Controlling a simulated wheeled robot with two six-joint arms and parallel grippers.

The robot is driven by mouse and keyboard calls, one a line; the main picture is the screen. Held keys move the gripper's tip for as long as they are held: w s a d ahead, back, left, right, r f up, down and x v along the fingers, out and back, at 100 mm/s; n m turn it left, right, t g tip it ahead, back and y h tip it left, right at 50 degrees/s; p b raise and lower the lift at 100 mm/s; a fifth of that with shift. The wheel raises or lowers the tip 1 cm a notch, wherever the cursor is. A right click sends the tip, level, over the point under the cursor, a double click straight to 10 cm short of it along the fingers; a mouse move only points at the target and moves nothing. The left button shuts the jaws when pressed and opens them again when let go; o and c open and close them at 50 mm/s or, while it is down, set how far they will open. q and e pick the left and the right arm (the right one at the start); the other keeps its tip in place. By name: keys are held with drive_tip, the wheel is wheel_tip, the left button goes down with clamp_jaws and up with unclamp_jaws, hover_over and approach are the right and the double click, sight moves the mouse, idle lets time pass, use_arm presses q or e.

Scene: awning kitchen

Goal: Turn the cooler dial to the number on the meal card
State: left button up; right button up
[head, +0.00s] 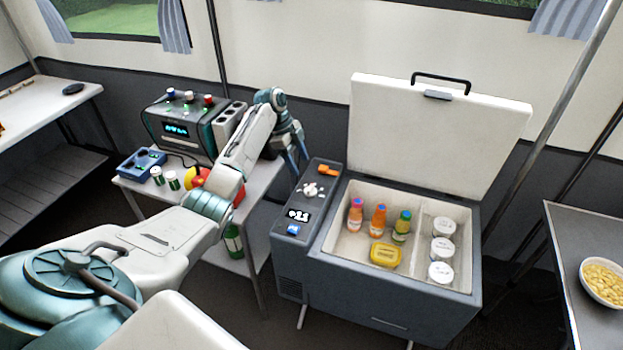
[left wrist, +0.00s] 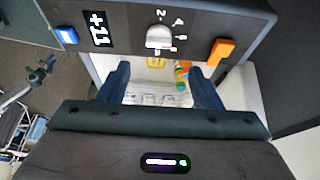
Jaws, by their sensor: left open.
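The grey cooler (head: 385,291) stands with its lid raised. Its side panel carries a white dial (head: 311,189), which also shows in the left wrist view (left wrist: 158,37) with small marks around it; a 2 seems readable. I cannot tell exactly where the dial points. A display (head: 298,215) on the panel reads +11. My left gripper (head: 297,170) is open and empty, just beyond the panel's far end in the head view and apart from the dial. In the left wrist view its fingers (left wrist: 161,78) spread wide. I cannot make out a meal card. My right gripper is not in view.
The panel also has an orange switch (head: 327,170) and a blue button (head: 292,229). Bottles, a yellow box (head: 386,254) and white-lidded tubs (head: 441,271) sit in the cooler. A small table with a machine (head: 178,133) stands left; a pasta bowl (head: 604,283) is at right.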

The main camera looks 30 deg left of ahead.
sight(310, 187)
use_arm(q)
drive_tip(key=x, duration=0.3)
drive_tip(key=shift+s+d, duration=0.1)
drive_tip(key=shift+s, duration=0.2)
drive_tip(key=x, duration=0.2)
drive_tip(key=p+x, duration=0.1)
drive_tip(key=x, duration=0.1)
drive_tip(key=shift+w+f, duration=0.15)
drive_tip(key=shift+w, duration=0.1)
drive_tip(key=shift+d+f, duration=0.2)
drive_tip(key=shift+f, duration=0.35)
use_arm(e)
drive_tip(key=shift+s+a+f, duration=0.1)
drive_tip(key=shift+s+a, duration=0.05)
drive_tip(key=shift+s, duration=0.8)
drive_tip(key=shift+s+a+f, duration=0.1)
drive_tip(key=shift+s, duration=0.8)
use_arm(q)
drive_tip(key=c, duration=1)
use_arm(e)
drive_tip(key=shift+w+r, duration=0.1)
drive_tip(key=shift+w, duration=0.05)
